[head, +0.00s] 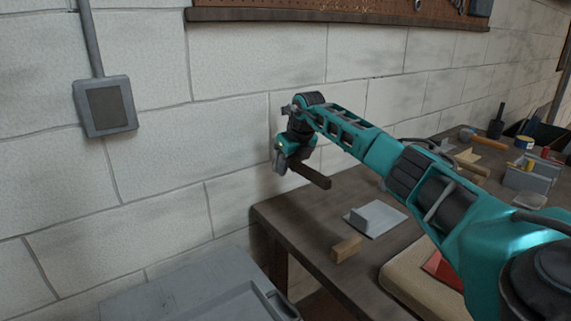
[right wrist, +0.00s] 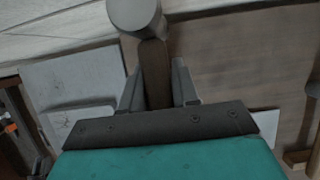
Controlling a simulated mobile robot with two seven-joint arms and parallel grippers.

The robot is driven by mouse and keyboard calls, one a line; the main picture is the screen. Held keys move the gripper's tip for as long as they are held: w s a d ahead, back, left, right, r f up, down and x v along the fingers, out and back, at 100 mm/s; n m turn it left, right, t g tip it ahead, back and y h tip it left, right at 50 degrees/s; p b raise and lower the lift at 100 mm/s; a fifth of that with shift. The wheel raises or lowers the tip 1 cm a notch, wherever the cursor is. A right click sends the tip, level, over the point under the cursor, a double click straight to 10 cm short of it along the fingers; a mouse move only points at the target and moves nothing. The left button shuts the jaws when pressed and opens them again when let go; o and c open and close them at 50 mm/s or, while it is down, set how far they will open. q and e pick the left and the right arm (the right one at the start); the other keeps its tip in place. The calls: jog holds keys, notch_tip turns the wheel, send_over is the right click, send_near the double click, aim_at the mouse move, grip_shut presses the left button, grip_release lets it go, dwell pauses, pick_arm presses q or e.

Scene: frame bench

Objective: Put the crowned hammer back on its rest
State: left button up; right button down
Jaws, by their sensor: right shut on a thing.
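In the head view my right gripper (head: 284,165) is above the far left end of the wooden bench (head: 300,221), close to the block wall. It is shut on a hammer with a dark brown handle (head: 312,176), which sticks out to the right, tilted slightly down. In the right wrist view the grey round hammer head (right wrist: 135,14) is beyond the fingers (right wrist: 157,88), with the handle (right wrist: 154,72) between them. A grey plate with an upright piece (head: 375,220) lies on the bench, below and right of the hammer. I cannot tell whether this is the rest. My left gripper is out of view.
A small wooden block (head: 346,249) lies near the bench's front edge. A beige pad (head: 408,283) with a red item is farther right. Another hammer (head: 484,139), a grey caddy (head: 529,176) and a can (head: 523,142) stand at the back right. A grey case (head: 190,299) is lower left.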

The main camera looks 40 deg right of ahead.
jog(key=shift+r, duration=0.1)
jog(key=shift+f, duration=0.55)
notch_tip(320, 180, down, 5)
jog(key=shift+r+b, duration=0.15)
jog(key=shift+b, duration=1.1)
jog(key=shift+f, duration=0.6)
jog(key=shift+f+b, duration=0.5)
jog(key=shift+f, duration=0.05)
jog(key=shift+f+b, duration=0.5)
jog(key=shift+f, duration=0.5)
jog(key=c, duration=0.8)
grip_release()
